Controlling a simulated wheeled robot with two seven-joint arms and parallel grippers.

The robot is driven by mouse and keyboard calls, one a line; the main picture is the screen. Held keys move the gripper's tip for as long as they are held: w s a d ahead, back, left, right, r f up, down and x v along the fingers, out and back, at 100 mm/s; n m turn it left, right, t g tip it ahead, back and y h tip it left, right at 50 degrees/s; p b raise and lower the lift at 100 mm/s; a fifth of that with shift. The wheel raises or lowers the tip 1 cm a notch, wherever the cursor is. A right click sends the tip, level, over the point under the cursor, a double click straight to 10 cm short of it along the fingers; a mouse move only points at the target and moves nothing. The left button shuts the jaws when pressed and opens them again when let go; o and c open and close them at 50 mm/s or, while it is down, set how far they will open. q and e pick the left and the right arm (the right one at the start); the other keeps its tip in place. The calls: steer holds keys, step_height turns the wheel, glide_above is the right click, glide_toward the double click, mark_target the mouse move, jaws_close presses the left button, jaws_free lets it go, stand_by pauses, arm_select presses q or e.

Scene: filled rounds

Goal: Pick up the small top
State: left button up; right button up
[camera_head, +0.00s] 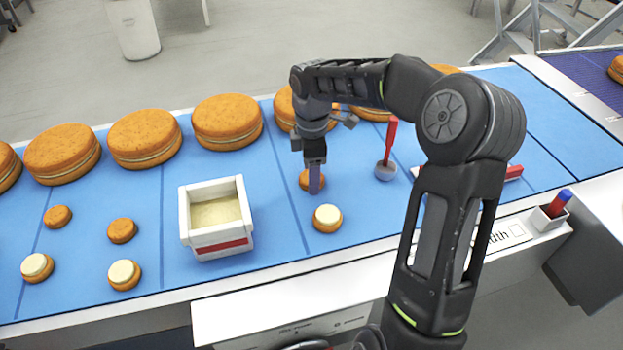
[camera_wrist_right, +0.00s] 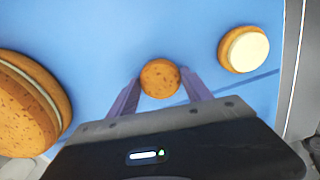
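A small orange-brown top (camera_head: 304,181) lies flat on the blue belt, partly hidden behind a finger of my right gripper (camera_head: 315,180) in the head view. In the right wrist view the small top (camera_wrist_right: 160,78) sits between the fingertips of my right gripper (camera_wrist_right: 161,82). The fingers are apart, one on each side of it and close to its edges; contact cannot be made out. A small base with cream filling (camera_head: 327,218) lies just in front of it. My left gripper is not in view.
A white box of cream filling (camera_head: 217,222) stands to the left. Two more small tops (camera_head: 122,231) (camera_head: 57,217) and two filled bases (camera_head: 124,275) (camera_head: 37,268) lie further left. Large filled rounds (camera_head: 228,122) line the back. A red-handled tool (camera_head: 388,150) is at right.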

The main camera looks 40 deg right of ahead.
steer(key=c, duration=0.4)
steer(key=shift+r, duration=0.1)
step_height(320, 180, up, 10)
steer(key=shift+f, duration=0.1)
stand_by(0.4)
stand_by(0.4)
